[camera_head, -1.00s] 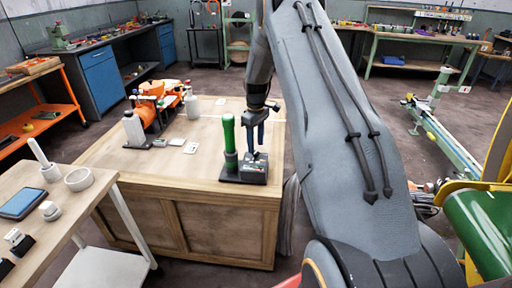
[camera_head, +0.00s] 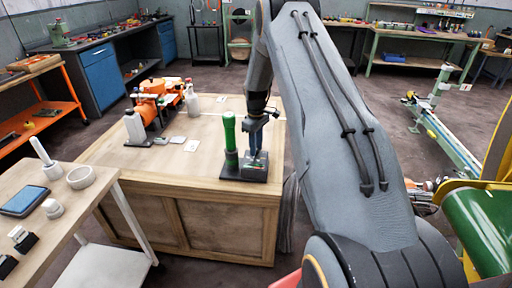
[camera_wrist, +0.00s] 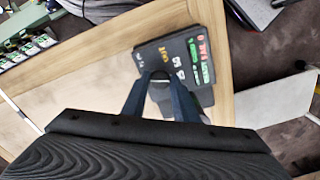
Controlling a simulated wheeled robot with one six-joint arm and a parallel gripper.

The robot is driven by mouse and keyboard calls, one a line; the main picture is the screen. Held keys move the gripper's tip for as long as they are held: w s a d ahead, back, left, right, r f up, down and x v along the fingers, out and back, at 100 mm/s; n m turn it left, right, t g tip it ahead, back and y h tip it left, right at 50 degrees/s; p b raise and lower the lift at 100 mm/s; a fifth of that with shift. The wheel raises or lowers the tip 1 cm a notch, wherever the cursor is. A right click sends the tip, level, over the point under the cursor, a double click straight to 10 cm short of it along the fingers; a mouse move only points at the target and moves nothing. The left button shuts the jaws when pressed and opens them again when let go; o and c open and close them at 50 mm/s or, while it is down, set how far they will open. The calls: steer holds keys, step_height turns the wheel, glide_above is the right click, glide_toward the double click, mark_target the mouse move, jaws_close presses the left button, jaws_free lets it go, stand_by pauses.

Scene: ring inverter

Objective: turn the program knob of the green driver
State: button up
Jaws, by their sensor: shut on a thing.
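The green driver (camera_head: 230,132) stands upright in a dark base (camera_head: 232,172) near the front right corner of the wooden crate table. Beside it is a dark box with a control panel (camera_head: 254,170). The panel (camera_wrist: 203,60) shows coloured markings in the wrist view. My gripper (camera_head: 256,152) points down over this panel, just right of the green driver. In the wrist view its fingers (camera_wrist: 160,76) meet at the panel's edge, closed around a small dark knob (camera_wrist: 160,74) that they mostly hide.
The wooden table top (camera_head: 180,165) is clear to the left of the base. A side table with a tablet (camera_head: 24,201) is at the lower left.

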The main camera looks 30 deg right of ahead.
steer(key=shift+m, duration=0.3)
steer(key=m+b, duration=0.2)
steer(key=m, duration=0.1)
steer(key=shift+m+b, duration=0.95)
steer(key=shift+m, duration=1.05)
steer(key=o, duration=1)
steer(key=shift+r+b, duration=0.95)
steer(key=shift+r, duration=3)
